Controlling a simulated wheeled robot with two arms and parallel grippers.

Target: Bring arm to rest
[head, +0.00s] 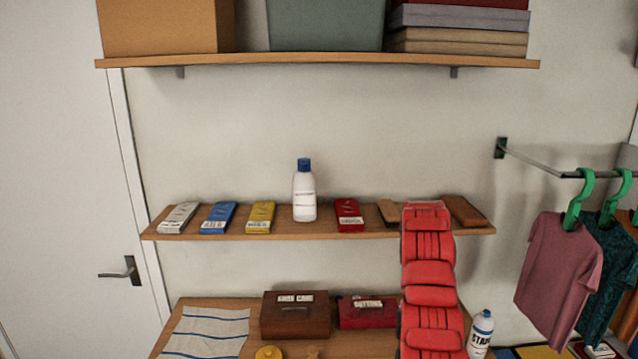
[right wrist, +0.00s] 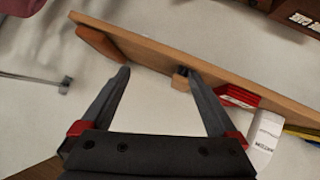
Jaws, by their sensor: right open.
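My right gripper (right wrist: 157,71) shows in the right wrist view with its two dark fingers spread apart and nothing between them. In that view the wooden wall shelf (right wrist: 160,52) lies beyond the fingertips, seen tilted and roughly upside down. In the head view a red padded arm of mine (head: 430,275) rises from the bottom edge and overlaps the right part of the shelf; its gripper cannot be made out there. My left arm and gripper are not in view.
The middle shelf (head: 290,228) holds several flat packs, a white blue-capped bottle (head: 304,195) and brown items. Below are a counter with a brown box (head: 295,318) and a red box (head: 368,312). Shirts (head: 560,270) hang from a rail at right. A door (head: 55,180) stands left.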

